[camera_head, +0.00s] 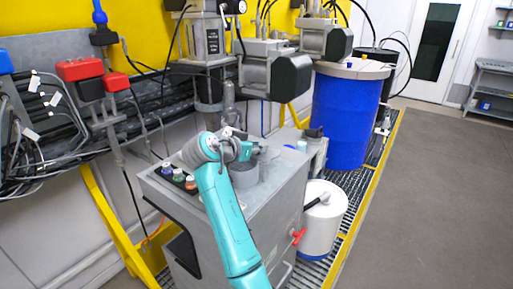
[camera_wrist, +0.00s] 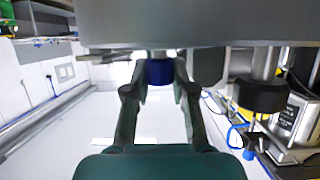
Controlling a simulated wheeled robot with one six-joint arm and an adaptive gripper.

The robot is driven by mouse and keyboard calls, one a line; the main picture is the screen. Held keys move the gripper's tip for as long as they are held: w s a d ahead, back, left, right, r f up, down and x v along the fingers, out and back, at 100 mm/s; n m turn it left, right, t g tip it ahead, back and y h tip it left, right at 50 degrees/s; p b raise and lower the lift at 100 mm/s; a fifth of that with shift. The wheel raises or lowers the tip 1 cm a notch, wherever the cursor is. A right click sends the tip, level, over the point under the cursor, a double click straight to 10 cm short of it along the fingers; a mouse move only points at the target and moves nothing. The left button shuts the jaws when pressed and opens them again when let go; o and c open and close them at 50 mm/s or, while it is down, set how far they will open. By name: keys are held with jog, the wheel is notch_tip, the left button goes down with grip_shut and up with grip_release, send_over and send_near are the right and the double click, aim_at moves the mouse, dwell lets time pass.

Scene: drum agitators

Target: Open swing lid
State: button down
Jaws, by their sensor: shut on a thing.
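My gripper (camera_head: 254,150) is over the top of the grey metal cabinet (camera_head: 284,195), beside a short grey cylinder (camera_head: 243,174). In the wrist view its two fingers (camera_wrist: 160,76) close on a small blue piece, which looks like a handle (camera_wrist: 160,70). A broad grey surface (camera_wrist: 200,22) fills the top of that view, just above the fingertips; it may be the swing lid, but I cannot tell for sure. In the head view my gripper hides the held part, and the lid's outline and angle are unclear.
Several coloured knobs (camera_head: 178,175) sit on the cabinet's left edge. A grey motor housing (camera_head: 275,75) hangs behind and above. A white canister (camera_head: 322,220) and a red valve handle (camera_head: 298,237) are at the cabinet's right side. A blue drum (camera_head: 345,115) stands behind; floor at right is clear.

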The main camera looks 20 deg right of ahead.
jog(key=c, duration=0.9)
grip_release()
jog(key=shift+c, duration=0.2)
jog(key=v, duration=1.2)
